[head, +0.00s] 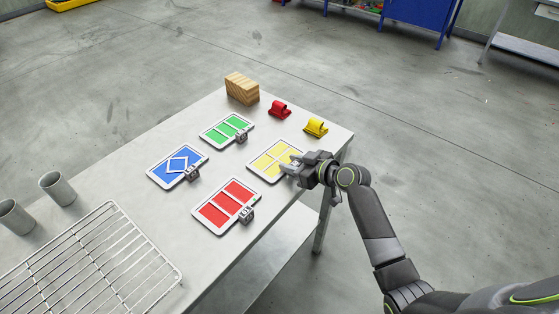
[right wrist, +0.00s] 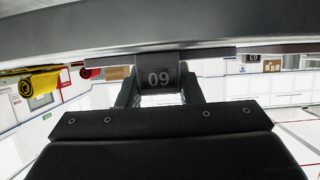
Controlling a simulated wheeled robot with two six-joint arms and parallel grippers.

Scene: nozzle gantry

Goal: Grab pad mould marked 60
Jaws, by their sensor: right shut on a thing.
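The pad mould with yellow panels in a white frame (head: 270,158) lies on the table near its right edge. My right gripper (head: 291,168) reaches in from the right and is shut on the dark tab at this mould's edge. Other moulds are blue (head: 177,165), green (head: 227,130) and red (head: 226,206), each with a dark tab. My left gripper is not in view.
A wire rack (head: 95,262) and two grey cups (head: 57,188) are at the left. The table's right edge is close to my right gripper.

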